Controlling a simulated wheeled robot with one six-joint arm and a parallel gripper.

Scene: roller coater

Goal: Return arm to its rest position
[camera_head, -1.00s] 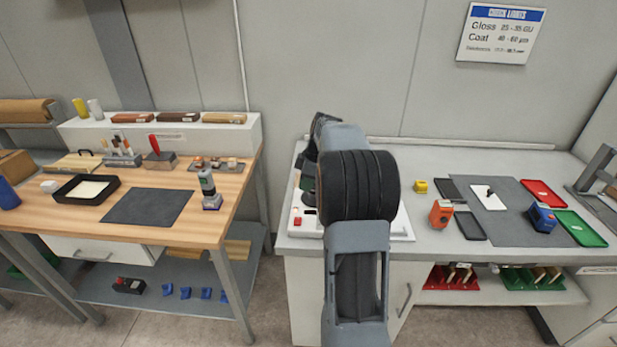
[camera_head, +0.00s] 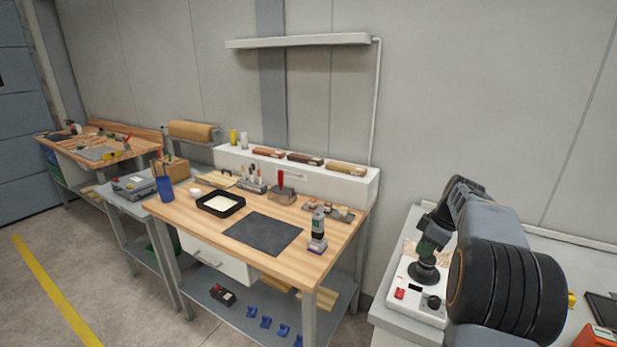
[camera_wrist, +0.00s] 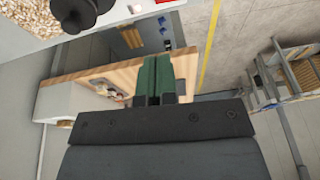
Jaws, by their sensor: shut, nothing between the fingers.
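My gripper (camera_wrist: 158,66) shows in the wrist view with its two green fingers pressed together and nothing between them. My arm (camera_head: 505,290) is folded at the right of the head view, over the right-hand counter. In the head view the dark end of the arm hangs beside a white device (camera_head: 412,296) with a red button and a black knob. The fingertips are hard to make out there, and I cannot tell whether they touch the device.
A wooden workbench (camera_head: 200,216) stands left of the counter, with a dark mat (camera_head: 263,233), a black tray (camera_head: 221,205) and a bottle-like tool (camera_head: 318,232). A white shelf (camera_head: 300,41) hangs on the wall above. Open floor with a yellow line (camera_head: 55,290) lies at the left.

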